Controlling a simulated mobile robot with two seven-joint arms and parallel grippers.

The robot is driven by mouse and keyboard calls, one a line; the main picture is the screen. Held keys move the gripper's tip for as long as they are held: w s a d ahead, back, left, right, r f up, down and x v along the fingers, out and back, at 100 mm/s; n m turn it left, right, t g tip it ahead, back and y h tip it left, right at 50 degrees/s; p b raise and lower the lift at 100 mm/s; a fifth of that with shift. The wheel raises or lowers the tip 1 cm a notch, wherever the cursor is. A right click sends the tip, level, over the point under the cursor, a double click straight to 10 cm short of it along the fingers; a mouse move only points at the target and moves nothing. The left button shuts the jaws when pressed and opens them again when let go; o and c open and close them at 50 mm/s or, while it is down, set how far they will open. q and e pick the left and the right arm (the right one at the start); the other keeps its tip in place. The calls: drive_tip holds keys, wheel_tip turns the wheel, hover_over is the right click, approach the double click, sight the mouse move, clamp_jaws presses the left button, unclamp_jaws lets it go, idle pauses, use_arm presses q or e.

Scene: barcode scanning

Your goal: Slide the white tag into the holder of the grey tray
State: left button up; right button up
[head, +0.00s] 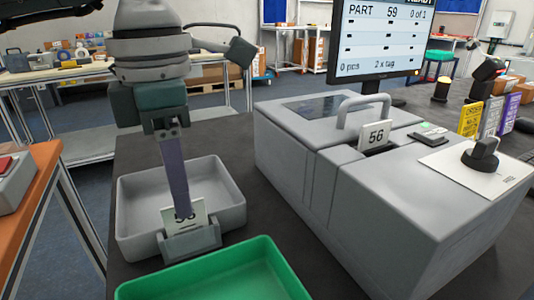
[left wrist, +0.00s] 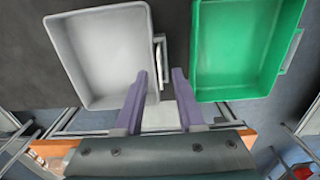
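The grey tray (head: 128,215) stands on the dark table, with its holder (head: 190,242) on the near side. A white tag (head: 200,212) with a partly hidden dark number stands in the holder, its lower edge behind the holder's front. My left gripper (head: 183,213) points down at the tag; one purple finger covers part of it. In the left wrist view the fingers are apart (left wrist: 159,74), and the tag (left wrist: 155,86) shows as a thin pale strip between them, nearer the left finger. My right gripper is out of view.
A green tray (head: 215,275) sits close in front of the grey tray. A large grey machine (head: 330,170) stands to the right, with a white tag reading 56 (head: 376,135) upright in its top. A monitor (head: 380,40) is behind it.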

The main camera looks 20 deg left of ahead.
use_arm(q)
wheel_tip(320, 180, up, 10)
idle(0.6)
